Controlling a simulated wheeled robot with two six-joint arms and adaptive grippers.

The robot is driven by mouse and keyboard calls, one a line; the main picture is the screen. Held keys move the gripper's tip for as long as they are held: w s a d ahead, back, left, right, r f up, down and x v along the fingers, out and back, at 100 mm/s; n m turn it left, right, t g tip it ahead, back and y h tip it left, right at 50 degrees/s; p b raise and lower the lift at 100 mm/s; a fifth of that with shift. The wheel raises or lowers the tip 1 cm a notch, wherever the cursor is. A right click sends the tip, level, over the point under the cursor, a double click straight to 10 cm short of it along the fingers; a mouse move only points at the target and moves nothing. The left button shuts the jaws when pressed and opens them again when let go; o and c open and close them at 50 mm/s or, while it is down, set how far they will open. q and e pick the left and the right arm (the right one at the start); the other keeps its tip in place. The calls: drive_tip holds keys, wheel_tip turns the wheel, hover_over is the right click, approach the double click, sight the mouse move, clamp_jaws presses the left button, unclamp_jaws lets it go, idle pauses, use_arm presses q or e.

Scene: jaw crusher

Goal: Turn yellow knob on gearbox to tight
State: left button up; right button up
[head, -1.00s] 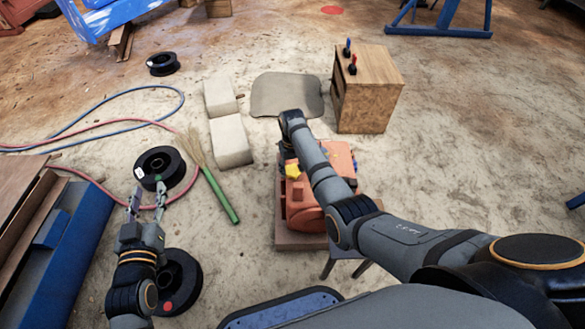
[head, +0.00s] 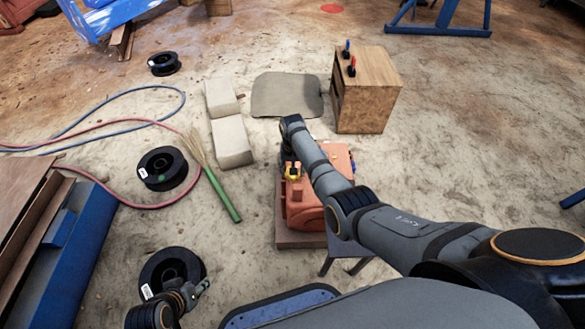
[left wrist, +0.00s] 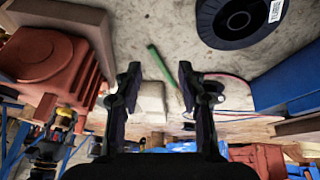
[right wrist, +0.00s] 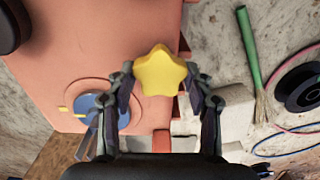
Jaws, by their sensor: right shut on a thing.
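The orange-red gearbox (head: 305,213) sits on a low base, partly hidden by my right arm; its red housing also shows in the left wrist view (left wrist: 48,62). The yellow star-shaped knob (right wrist: 160,72) is in the right wrist view, and shows small in the head view (head: 293,173). My right gripper (right wrist: 158,86) is shut on the knob, one finger on each side. The fingers are mostly hidden by my arm in the head view. My left gripper (head: 197,292) is low left, near a black spool; its fingers (left wrist: 158,75) are apart and empty.
A blue round part (right wrist: 88,108) is beside the knob on the gearbox. Black spools (head: 163,168), a green-handled broom (head: 222,198) and pale blocks (head: 231,141) lie left. A wooden cabinet (head: 368,95) stands behind.

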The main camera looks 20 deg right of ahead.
drive_tip(key=shift+r+m+p, duration=0.2)
drive_tip(key=shift+m+p, duration=0.65)
drive_tip(key=shift+m, duration=0.35)
drive_tip(key=m+p, duration=0.1)
drive_tip(key=m, duration=0.3)
drive_tip(key=shift+f+m, duration=0.1)
drive_tip(key=shift+m, duration=0.2)
drive_tip(key=m+p, duration=0.1)
drive_tip(key=m, duration=0.2)
drive_tip(key=shift+m, duration=0.3)
drive_tip(key=m, duration=0.4)
drive_tip(key=shift+m, duration=0.3)
use_arm(q)
drive_tip(key=r+g, duration=0.1)
drive_tip(key=a+r, duration=0.1)
drive_tip(key=r, duration=0.1)
drive_tip(key=s+r+g, duration=0.1)
drive_tip(key=r, duration=0.1)
drive_tip(key=shift+s+a+g+y, duration=0.1)
drive_tip(key=shift+a+g+y, duration=0.2)
drive_tip(key=shift+a+y, duration=0.1)
use_arm(e)
drive_tip(key=shift+f+m, duration=0.1)
drive_tip(key=shift+m, duration=0.4)
drive_tip(key=o, duration=1.1)
drive_tip(key=shift+o, duration=0.4)
